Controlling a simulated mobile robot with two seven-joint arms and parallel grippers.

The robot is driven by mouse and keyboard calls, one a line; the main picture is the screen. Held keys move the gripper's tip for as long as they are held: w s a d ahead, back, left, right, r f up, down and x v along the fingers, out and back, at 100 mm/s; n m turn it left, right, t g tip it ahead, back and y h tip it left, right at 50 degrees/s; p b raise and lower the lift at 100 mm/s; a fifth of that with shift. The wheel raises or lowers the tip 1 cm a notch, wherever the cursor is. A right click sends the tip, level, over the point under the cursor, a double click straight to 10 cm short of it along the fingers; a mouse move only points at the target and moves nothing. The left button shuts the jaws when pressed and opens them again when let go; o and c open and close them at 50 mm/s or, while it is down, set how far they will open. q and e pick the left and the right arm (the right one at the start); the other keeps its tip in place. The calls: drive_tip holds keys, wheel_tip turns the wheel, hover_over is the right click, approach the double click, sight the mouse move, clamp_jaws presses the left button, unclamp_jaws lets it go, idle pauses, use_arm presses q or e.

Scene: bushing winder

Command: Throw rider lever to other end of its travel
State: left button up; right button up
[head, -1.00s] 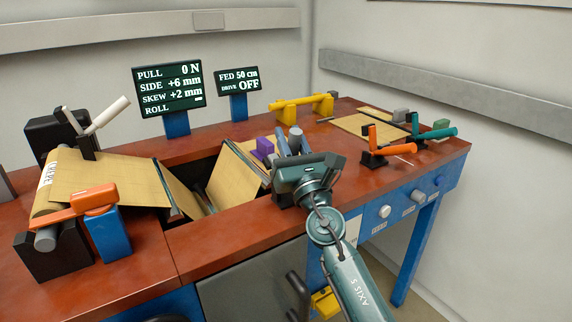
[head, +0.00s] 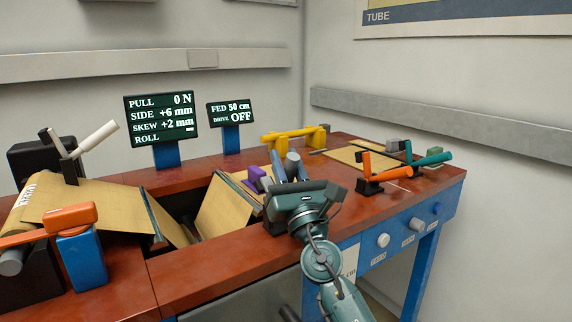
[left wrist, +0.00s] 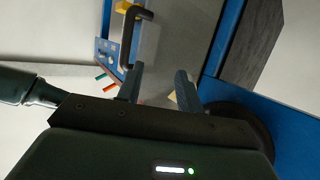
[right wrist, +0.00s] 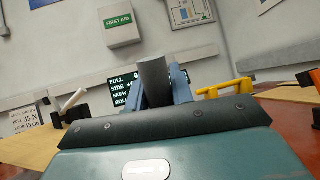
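A lever with a white handle (head: 97,136) leans up and to the right over the paper roll at the left; it also shows in the right wrist view (right wrist: 75,98). My right gripper (head: 288,168) is far to its right, over the front middle of the bench. A dark grey cylinder (right wrist: 153,75) stands upright between its fingers in the right wrist view, and its top shows in the head view (head: 293,157). I cannot tell whether the fingers press on it. My left gripper (left wrist: 160,85) is open and empty, low by the bench front. No label marks the rider lever.
Orange (head: 368,168) and teal (head: 433,158) levers stand at the right, and an orange arm (head: 62,221) on a blue post at the left. A purple block (head: 255,176) and a yellow bridge (head: 293,137) are behind my right gripper. The display reads DRIVE OFF.

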drive_tip(key=o, duration=0.4)
drive_tip(key=b+v, duration=0.1)
drive_tip(key=v, duration=1.2)
drive_tip(key=shift+c, duration=0.4)
